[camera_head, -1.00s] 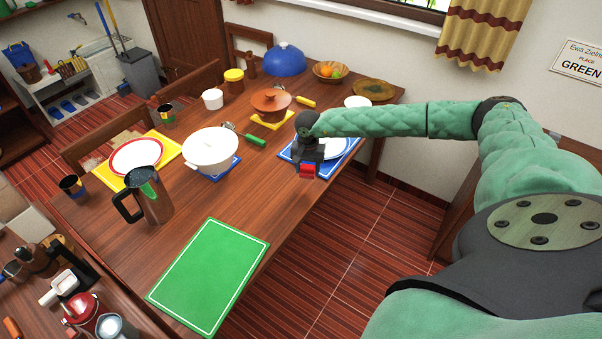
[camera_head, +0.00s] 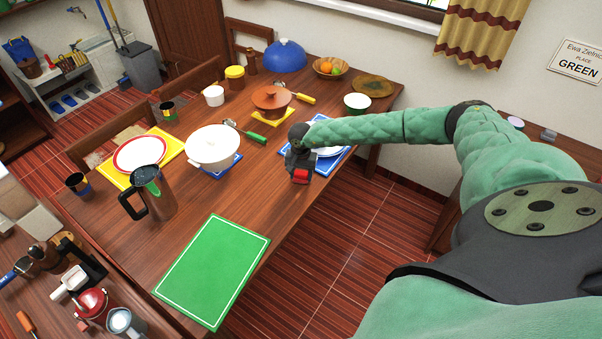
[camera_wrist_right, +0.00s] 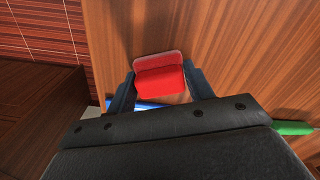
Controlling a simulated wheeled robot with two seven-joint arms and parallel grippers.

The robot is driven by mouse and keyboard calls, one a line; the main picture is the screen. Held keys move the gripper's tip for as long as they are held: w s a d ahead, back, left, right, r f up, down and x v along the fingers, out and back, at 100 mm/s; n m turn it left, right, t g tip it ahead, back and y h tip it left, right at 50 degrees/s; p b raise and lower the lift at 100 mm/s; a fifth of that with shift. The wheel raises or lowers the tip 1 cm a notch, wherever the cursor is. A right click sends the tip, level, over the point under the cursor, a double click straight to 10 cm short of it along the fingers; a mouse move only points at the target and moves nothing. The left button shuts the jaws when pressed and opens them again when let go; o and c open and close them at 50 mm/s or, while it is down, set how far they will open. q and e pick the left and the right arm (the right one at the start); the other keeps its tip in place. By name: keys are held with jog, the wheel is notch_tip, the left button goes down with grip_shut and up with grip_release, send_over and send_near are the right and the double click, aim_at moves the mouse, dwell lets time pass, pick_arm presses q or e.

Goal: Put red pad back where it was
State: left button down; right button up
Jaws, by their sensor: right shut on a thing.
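The red pad (camera_head: 300,176) is held by my right gripper (camera_head: 299,171) near the table's front right edge, beside the blue placemat. In the right wrist view the pad (camera_wrist_right: 160,76) shows as a red block between the two dark fingers of my right gripper (camera_wrist_right: 160,88), which is shut on it. Wooden table surface shows beyond the pad there. I cannot tell how high it is above the table. My left gripper is not in view.
A blue placemat (camera_head: 342,155) with a white plate lies behind the right gripper. A green placemat (camera_head: 212,270) lies bare at the near end. A white pot (camera_head: 212,149), a brown pot (camera_head: 271,102) and a dark pitcher (camera_head: 158,196) stand on the table (camera_head: 240,190).

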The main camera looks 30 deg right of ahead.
aim_at(301, 172)
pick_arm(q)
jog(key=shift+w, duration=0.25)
pick_arm(e)
jog(key=shift+f, duration=0.15)
jog(key=o, duration=1)
jog(key=shift+c, duration=0.2)
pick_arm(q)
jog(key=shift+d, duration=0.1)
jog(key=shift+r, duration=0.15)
pick_arm(e)
jog(key=shift+r, duration=0.25)
jog(key=shift+r+b, duration=0.2)
jog(key=shift+b, duration=0.15)
notch_tip(301, 172, up, 3)
jog(key=shift+r+b, duration=0.15)
jog(key=shift+b, duration=0.85)
notch_tip(301, 172, up, 6)
jog(key=b, duration=0.3)
jog(key=shift+r, duration=0.25)
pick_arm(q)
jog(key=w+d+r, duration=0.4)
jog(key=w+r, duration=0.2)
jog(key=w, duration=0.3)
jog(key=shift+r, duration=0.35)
pick_arm(e)
jog(key=shift+r, duration=0.85)
